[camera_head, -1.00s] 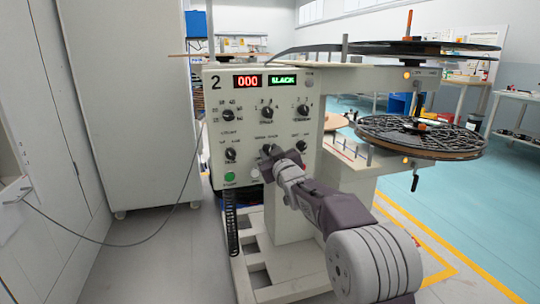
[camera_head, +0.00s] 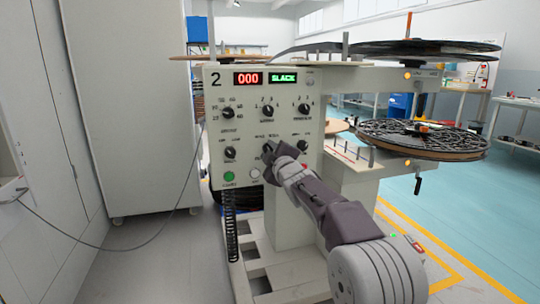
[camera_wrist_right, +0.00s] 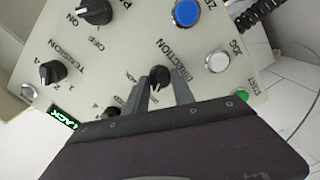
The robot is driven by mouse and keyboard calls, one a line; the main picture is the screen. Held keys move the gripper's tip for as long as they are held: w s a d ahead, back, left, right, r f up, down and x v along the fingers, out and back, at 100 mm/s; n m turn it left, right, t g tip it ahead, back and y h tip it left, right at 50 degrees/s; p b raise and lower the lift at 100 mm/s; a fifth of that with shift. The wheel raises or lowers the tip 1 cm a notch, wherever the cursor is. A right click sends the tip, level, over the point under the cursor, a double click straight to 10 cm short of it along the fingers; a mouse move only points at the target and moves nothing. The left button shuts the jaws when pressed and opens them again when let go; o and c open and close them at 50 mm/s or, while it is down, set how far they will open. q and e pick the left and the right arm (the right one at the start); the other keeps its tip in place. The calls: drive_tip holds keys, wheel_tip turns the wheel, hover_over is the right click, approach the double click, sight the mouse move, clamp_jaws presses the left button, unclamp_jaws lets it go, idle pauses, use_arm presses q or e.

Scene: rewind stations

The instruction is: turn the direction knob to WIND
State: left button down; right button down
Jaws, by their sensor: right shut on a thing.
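The direction knob (camera_wrist_right: 159,76) is a small black knob beside the printed word DIRECTION on the pale control panel (camera_wrist_right: 122,50). My right gripper (camera_wrist_right: 160,84) is shut on it, one finger on each side. In the head view my right gripper (camera_head: 272,154) is at the lower middle of the panel (camera_head: 248,130) and covers most of the knob. Which setting the knob points to cannot be read. My left gripper is not in view.
Other black knobs, such as the tension knob (camera_wrist_right: 52,72), sit close by. A blue button (camera_wrist_right: 187,13), a white button (camera_wrist_right: 217,62) and a green button (camera_head: 229,176) are near. Reels (camera_head: 420,139) stand right of the panel. Displays read 000 (camera_head: 248,78) and SLACK (camera_head: 284,78).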

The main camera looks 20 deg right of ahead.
drive_tip(key=shift+n, duration=0.3)
idle(0.4)
drive_tip(key=c, duration=1.1)
unclamp_jaws()
drive_tip(key=shift+o, duration=0.2)
drive_tip(key=shift+s, duration=0.1)
drive_tip(key=s, duration=0.9)
drive_tip(key=shift+d, duration=0.1)
